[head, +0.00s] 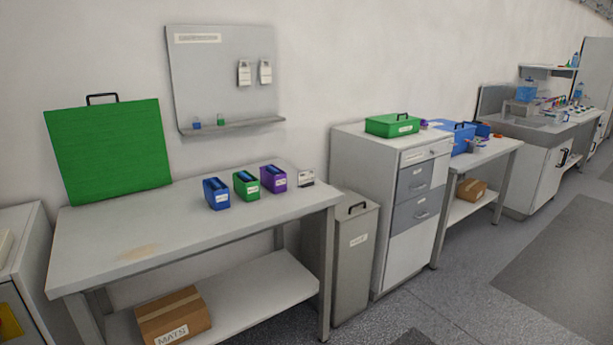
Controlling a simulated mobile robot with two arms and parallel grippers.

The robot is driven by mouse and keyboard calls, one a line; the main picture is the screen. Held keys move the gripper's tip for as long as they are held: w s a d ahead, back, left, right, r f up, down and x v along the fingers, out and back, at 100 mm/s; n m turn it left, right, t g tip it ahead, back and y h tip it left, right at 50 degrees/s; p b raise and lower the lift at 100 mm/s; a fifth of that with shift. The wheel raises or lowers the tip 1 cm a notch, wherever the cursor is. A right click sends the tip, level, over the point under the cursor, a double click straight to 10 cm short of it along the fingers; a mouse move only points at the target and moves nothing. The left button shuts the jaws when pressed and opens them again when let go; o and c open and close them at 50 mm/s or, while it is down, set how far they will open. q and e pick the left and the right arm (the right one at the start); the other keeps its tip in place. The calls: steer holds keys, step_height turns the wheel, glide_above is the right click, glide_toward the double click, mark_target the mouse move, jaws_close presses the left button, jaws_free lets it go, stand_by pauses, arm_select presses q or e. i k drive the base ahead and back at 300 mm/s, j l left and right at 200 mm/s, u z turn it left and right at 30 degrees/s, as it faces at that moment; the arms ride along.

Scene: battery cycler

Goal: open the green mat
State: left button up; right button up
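A green mat (110,152) stands upright at the back left of the grey workbench, close to the wall. It is a flat square panel with a black handle (102,98) on its top edge. Its lower edge rests on the bench top. I cannot tell from here whether it is folded. Neither of my grippers shows in the head view.
The bench top (200,232) is mostly clear, with a brownish stain in front of the mat. Blue (216,194), green (246,185) and purple (273,179) holders stand at its back right, near a small labelled stand (306,178). A MATS box (173,315) sits on the lower shelf.

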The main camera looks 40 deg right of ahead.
mark_target(102, 151)
steer(key=i+l+z, duration=0.15)
steer(key=l, duration=0.2)
steer(key=i+l+z, duration=0.2)
steer(key=l, duration=0.15)
steer(key=i+l+z, duration=0.15)
steer(key=i+l, duration=0.05)
steer(key=l, duration=0.15)
